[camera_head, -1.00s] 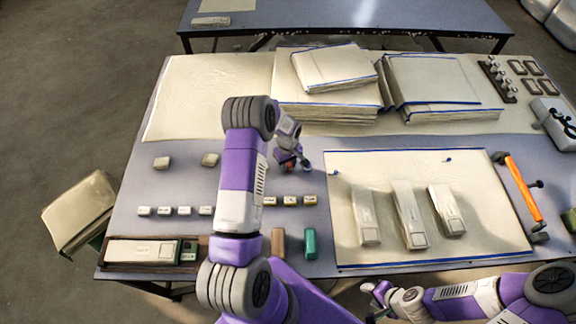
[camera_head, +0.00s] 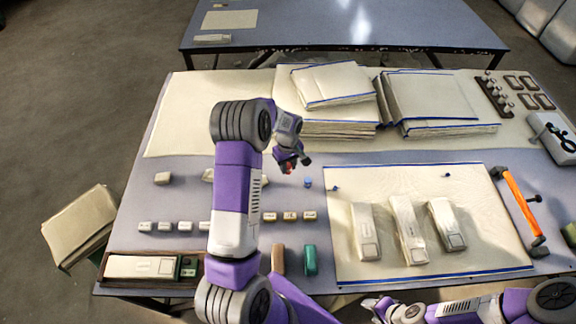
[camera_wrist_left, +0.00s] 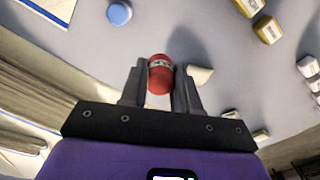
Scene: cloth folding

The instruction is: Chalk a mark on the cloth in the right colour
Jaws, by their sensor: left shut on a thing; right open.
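My left gripper (camera_head: 290,168) is shut on a short red chalk (camera_wrist_left: 160,75), held clear of the table; the red end also shows in the head view (camera_head: 287,169). A blue chalk (camera_head: 308,183) stands on the table beside it, and also shows in the left wrist view (camera_wrist_left: 119,13). The cream cloth (camera_head: 480,250) with blue edging lies flat at the right. Small blue spots show near its far edge. Three pale blocks (camera_head: 364,230) rest on the cloth. My right gripper (camera_head: 370,303) is open and empty near the table's front edge.
Small labelled blocks (camera_head: 290,216) stand in a row partly behind my left arm. A brown block (camera_head: 278,258) and a teal block (camera_head: 310,260) lie left of the cloth. Folded cloth stacks (camera_head: 430,100) fill the back. An orange-handled tool (camera_head: 522,205) lies at the right.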

